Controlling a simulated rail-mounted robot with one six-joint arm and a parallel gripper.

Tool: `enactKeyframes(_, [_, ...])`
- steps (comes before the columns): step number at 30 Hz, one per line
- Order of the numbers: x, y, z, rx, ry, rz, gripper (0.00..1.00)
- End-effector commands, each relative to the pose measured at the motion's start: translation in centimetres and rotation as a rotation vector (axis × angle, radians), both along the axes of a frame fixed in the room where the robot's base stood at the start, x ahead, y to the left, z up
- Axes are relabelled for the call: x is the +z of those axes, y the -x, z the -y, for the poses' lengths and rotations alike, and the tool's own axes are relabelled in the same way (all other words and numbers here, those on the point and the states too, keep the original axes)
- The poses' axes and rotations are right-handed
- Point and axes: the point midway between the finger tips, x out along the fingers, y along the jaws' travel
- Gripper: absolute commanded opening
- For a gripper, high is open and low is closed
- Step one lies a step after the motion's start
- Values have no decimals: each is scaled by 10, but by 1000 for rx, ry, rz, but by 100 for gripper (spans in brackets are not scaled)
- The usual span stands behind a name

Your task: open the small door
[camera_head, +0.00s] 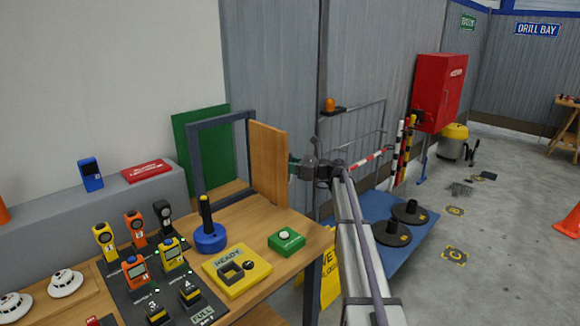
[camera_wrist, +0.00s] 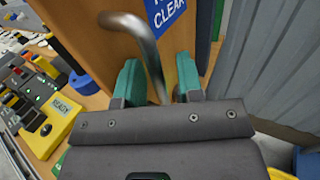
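The small door (camera_head: 268,165) is a wooden panel at the right side of a grey upright frame (camera_head: 222,122) on the workbench. It stands swung out at an angle to the frame, and a green panel shows through the opening. In the wrist view the door (camera_wrist: 95,45) carries a curved metal handle (camera_wrist: 146,42) and a blue sign ending in "CLEAR" (camera_wrist: 166,20). My gripper (camera_wrist: 159,84) has its teal fingers apart, one on each side of the handle's lower part, with gaps visible. In the head view my gripper (camera_head: 297,168) is just right of the door.
The workbench (camera_head: 245,211) holds a yellow "READY" block (camera_head: 237,271), a green button box (camera_head: 287,241), a blue-based post (camera_head: 210,238) and several handheld meters. A corrugated grey wall (camera_head: 270,60) stands behind. A blue mat (camera_head: 370,208) with black weights lies right of the bench.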

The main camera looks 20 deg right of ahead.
Motion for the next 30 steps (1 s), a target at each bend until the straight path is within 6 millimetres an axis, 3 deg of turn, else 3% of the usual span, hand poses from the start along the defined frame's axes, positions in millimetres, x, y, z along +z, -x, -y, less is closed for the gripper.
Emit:
enactKeyframes(8, [0, 6, 7, 0, 1, 1, 36])
enactKeyframes(21, [0, 63, 81, -1, 0, 0, 36])
enactKeyframes(30, [0, 66, 85, 0, 0, 0, 36])
